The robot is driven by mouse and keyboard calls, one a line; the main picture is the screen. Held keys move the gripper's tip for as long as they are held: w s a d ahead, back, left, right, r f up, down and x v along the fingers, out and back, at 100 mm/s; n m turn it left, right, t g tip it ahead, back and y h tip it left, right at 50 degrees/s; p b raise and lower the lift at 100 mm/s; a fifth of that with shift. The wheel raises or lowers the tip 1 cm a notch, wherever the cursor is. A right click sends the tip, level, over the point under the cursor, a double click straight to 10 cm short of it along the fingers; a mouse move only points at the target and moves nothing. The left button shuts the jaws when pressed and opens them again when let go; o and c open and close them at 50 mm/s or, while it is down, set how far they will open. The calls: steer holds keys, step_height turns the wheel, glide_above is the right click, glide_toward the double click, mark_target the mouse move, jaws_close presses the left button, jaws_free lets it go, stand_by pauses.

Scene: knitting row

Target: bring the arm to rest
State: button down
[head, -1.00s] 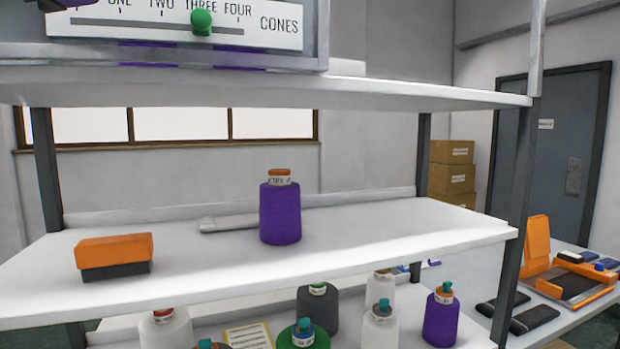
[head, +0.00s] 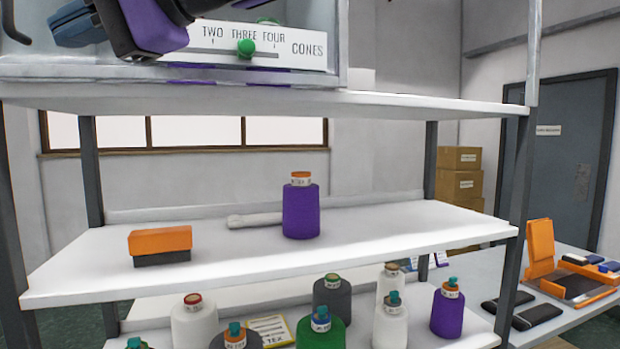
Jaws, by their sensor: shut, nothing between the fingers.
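My gripper (head: 150,28), dark with purple parts, is at the top left, in front of the scale board and cut off by the top edge. It is shut and empty, apart from the cones on the shelves. The board (head: 300,47) is white, reads "TWO THREE FOUR CONES" and has a green knob (head: 246,47) on its slot. The gripper covers the board's left end.
A purple cone (head: 301,212) stands upright on the middle shelf (head: 400,235), right of an orange and black block (head: 160,246). Several cones stand below, including a purple one (head: 447,312). A side table at right holds an orange tray (head: 580,288). Cartons (head: 458,185) stand behind.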

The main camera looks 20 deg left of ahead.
steer(key=w+d+f+m+t+h, duration=0.1)
steer(key=w+d+f+t+h, duration=0.3)
steer(key=d, duration=0.6)
steer(key=w+d+f+t+h, duration=0.1)
steer(key=w+d+f+t, duration=0.1)
steer(key=w+d+f, duration=0.55)
steer(key=w+d+f+m+t+h, duration=0.1)
steer(key=w+d+f+t+h, duration=0.2)
steer(key=d, duration=0.9)
steer(key=s+d+f+m+h, duration=0.1)
steer(key=d+f, duration=0.4)
steer(key=d, duration=0.5)
steer(key=s+d+f+m+h, duration=0.1)
steer(key=s+d+f+h, duration=0.2)
steer(key=d, duration=0.8)
steer(key=s+d+f+m+h, duration=0.1)
steer(key=s+d+f+h, duration=0.1)
steer(key=s+d+f, duration=0.2)
steer(key=d+f, duration=0.3)
steer(key=d, duration=0.4)
steer(key=shift+s+d+f, duration=0.2)
steer(key=shift+s+f, duration=0.1)
